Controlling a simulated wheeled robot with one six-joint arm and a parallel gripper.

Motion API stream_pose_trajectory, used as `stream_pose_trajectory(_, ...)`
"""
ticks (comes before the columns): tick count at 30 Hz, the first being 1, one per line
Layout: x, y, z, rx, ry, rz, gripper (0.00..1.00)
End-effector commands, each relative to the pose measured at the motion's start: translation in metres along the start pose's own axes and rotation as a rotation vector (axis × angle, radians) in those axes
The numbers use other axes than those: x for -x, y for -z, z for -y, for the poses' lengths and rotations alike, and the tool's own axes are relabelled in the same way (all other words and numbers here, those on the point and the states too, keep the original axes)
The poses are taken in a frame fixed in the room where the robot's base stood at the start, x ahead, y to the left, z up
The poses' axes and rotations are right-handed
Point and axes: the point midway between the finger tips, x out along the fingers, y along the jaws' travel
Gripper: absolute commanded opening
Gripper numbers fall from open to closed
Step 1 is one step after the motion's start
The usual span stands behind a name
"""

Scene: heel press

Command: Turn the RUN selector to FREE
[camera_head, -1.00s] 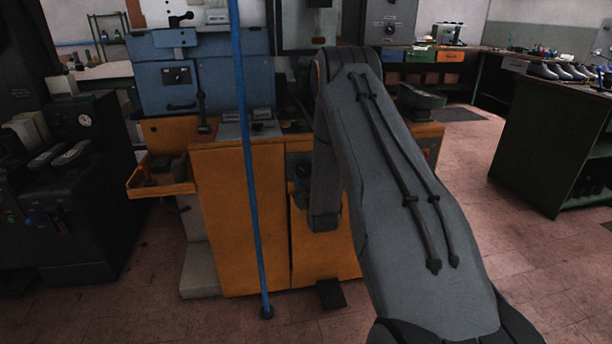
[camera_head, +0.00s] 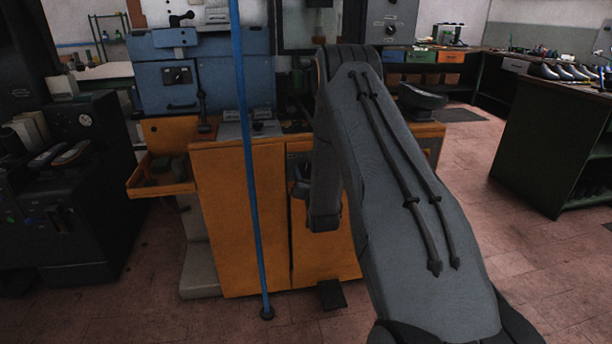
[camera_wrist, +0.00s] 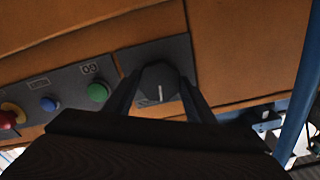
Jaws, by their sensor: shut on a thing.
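The RUN selector is a dark faceted knob (camera_wrist: 160,80) with a pale pointer line, on a dark plate on the orange machine front in the wrist view. My gripper (camera_wrist: 159,88) has one finger on each side of the knob and is shut on it. The pointer line runs nearly straight up and down in that view. Faint lettering on the plate at the knob's lower left is too small to read, and the gripper body hides the area below. In the head view my arm hides most of the panel and the selector.
Left of the knob in the wrist view are a green button (camera_wrist: 98,92), a blue button (camera_wrist: 48,103) and a red knob on yellow (camera_wrist: 12,115). A blue pole (camera_head: 250,170) stands before the orange cabinet (camera_head: 235,220). An orange tray (camera_head: 160,187) juts out left.

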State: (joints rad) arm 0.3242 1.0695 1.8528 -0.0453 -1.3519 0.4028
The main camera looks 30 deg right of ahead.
Motion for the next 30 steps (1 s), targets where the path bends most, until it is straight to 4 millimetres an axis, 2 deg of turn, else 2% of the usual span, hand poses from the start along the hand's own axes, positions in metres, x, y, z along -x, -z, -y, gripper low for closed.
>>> stream_pose_trajectory(18,0.0003,0.0000,0.0012,-0.572,-0.001,0.001,0.28)
stream_pose_trajectory(30,0.0004,0.0004,0.0016,-0.822,-0.001,0.001,0.28)
